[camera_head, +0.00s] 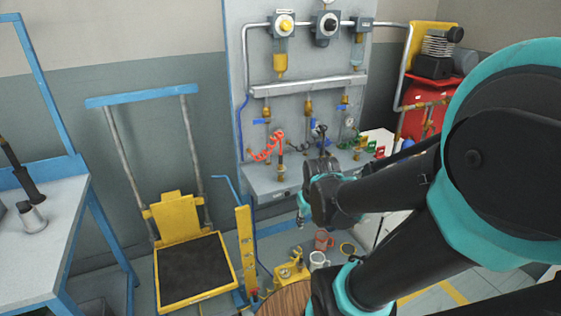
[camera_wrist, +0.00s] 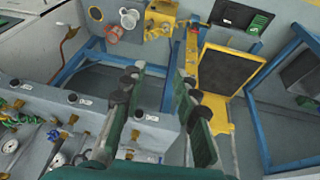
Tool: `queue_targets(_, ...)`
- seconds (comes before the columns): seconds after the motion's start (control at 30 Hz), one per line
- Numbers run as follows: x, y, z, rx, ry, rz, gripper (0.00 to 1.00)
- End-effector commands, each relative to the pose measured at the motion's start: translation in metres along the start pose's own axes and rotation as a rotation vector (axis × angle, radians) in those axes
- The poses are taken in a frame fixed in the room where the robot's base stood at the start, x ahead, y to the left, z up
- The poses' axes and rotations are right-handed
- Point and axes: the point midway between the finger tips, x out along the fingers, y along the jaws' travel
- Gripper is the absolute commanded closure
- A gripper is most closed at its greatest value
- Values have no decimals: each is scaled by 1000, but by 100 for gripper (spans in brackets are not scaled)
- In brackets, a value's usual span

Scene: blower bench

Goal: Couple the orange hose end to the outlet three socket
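A red-orange coiled hose (camera_head: 267,147) hangs in front of the grey panel at the left of the bench; its free end is not clear to me. Three brass drops with blue handles come down from the manifold, at left (camera_head: 266,112), middle (camera_head: 308,107) and right (camera_head: 344,102). I cannot read which is outlet three. My gripper (camera_head: 302,219) is in front of the bench's front edge, partly hidden by my arm. In the wrist view its two fingers (camera_wrist: 158,105) stand apart with nothing visible between them. I cannot make out the orange hose in the wrist view.
The grey bench (camera_head: 255,184) carries brass fittings and small coloured parts. A yellow cart (camera_head: 193,270) stands left, and a blue-framed table (camera_head: 48,230) further left. Mugs (camera_head: 318,260) and a yellow device (camera_head: 290,273) are below my gripper. A red tank (camera_head: 425,105) is at right.

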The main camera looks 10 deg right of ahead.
Motion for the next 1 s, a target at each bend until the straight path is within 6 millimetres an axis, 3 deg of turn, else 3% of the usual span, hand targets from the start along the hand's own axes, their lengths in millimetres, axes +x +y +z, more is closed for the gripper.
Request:
queue_targets(0.3,-36,17,-124,-826,-81,44,60)
queue_targets(0.6,-74,18,-234,-1621,-193,43,60)
queue_targets(0.8,-96,14,-286,-2034,-265,18,60)
queue_targets(1.0,-103,12,-306,-2211,-300,1,60)
